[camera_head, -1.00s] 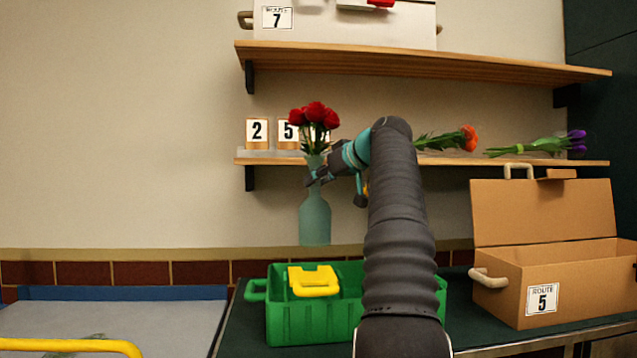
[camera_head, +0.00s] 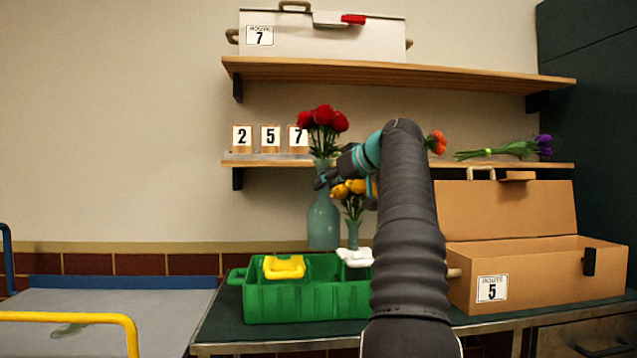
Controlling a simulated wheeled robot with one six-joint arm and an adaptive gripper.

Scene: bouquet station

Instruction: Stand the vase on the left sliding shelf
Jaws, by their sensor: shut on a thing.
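The vase (camera_head: 323,222) is tall grey-green glass with red roses (camera_head: 322,118) in it. My gripper (camera_head: 322,180) is shut on its neck and holds it upright, with its base in the air near the back rim of the green crate. The fingertips are small and partly dark against the vase. The left sliding shelf (camera_head: 115,312) seems to be the grey surface at lower left, with a blue back edge and a yellow handle (camera_head: 75,317) in front. A faint greenish patch (camera_head: 68,330) shows on it.
A green crate (camera_head: 305,302) stands on the dark counter (camera_head: 230,335). A smaller vase (camera_head: 353,232) with yellow flowers is behind my arm. An open cardboard box (camera_head: 530,275) is at right. A wall shelf (camera_head: 420,163) holds number cards and flowers. The grey surface looks mostly clear.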

